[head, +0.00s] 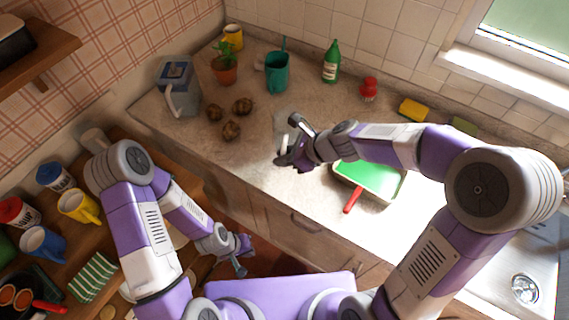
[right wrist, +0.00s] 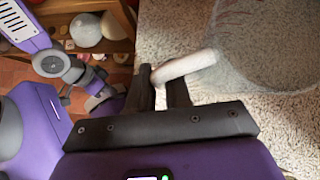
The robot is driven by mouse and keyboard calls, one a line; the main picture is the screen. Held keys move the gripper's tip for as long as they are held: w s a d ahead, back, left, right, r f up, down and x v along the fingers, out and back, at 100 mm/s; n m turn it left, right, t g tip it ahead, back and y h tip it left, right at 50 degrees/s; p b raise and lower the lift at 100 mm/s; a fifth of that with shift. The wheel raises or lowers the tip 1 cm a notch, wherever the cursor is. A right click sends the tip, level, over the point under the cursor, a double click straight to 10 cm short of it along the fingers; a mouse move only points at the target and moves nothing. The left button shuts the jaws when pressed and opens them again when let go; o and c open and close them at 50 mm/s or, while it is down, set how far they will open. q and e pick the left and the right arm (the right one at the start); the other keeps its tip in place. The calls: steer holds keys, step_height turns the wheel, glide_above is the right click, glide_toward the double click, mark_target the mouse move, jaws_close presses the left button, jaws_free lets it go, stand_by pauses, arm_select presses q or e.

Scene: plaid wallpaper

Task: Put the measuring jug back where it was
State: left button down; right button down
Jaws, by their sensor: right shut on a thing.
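The measuring jug is clear, with a pale handle. In the head view the jug (head: 284,122) is at the middle of the counter, partly hidden by my right gripper (head: 293,142). In the right wrist view the clear jug (right wrist: 265,45) fills the upper right. Its white handle (right wrist: 190,66) runs between the fingers of my right gripper (right wrist: 165,80), which is shut on it. I cannot tell whether the jug touches the counter. My left gripper (head: 242,256) is low in front of the counter, with its fingers apart and empty.
The counter (head: 250,160) is clear at front left.

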steer(key=shift+w+f+b, duration=0.1)
steer(key=shift+f+b, duration=1.15)
steer(key=shift+f, duration=1.05)
steer(key=shift+f, duration=0.25)
steer(key=c, duration=1.1)
jaws_free()
steer(key=shift+r, duration=0.1)
steer(key=shift+o, duration=0.2)
steer(key=shift+r, duration=0.1)
steer(key=shift+d+r, duration=0.2)
steer(key=shift+r, duration=0.15)
steer(key=p+v, duration=0.5)
steer(key=v, duration=0.6)
steer(key=shift+d, duration=0.2)
